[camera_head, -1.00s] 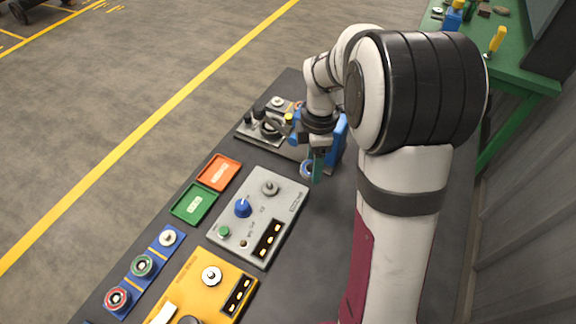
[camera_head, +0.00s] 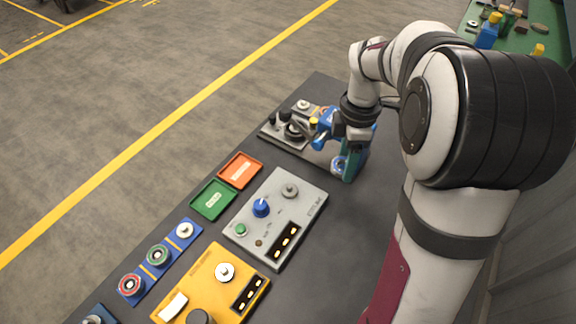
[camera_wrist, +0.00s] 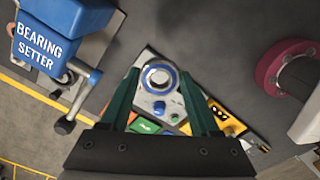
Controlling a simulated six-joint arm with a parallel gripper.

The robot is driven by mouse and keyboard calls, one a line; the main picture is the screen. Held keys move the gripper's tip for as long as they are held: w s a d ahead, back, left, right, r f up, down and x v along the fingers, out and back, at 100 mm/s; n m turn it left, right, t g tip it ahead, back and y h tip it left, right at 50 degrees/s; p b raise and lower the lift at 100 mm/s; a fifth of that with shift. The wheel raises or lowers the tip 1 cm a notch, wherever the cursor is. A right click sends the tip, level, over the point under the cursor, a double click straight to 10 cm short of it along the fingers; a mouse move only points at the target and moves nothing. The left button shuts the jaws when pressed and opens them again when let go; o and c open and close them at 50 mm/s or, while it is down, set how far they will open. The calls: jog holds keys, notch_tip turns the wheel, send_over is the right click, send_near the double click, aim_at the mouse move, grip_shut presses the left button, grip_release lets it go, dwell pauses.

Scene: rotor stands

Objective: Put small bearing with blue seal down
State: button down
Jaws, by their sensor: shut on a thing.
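The small bearing with a blue seal (camera_wrist: 160,78) is between the two green fingers of my gripper (camera_wrist: 161,88) in the wrist view. Its flat face and blue ring are toward the wrist camera. In the head view the bearing (camera_head: 339,163) shows as a small blue ring beside the green fingers of my gripper (camera_head: 350,165), right of the bearing setter stand. My gripper is shut on it. The bearing appears held above the dark table; its exact height cannot be told.
The blue bearing setter (camera_wrist: 60,28) is at upper left in the wrist view. In the head view, a grey panel (camera_head: 300,208), orange tray (camera_head: 240,170), green tray (camera_head: 213,200), blue rack (camera_head: 170,249) and yellow panel (camera_head: 225,300) line the table. Bare table (camera_head: 350,235) lies right of the grey panel.

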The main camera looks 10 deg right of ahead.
jog(key=w+a+f+m, duration=0.3)
jog(key=w+a+m, duration=0.15)
jog(key=a, duration=0.35)
jog(key=m, duration=0.4)
send_over(214, 201)
notch_tip(214, 201, down, 11)
jog(key=shift+d+r, duration=0.1)
jog(key=shift+r, duration=0.05)
jog(key=shift+f, duration=2)
jog(key=shift+f, duration=0.15)
jog(key=shift+c, duration=2)
grip_release()
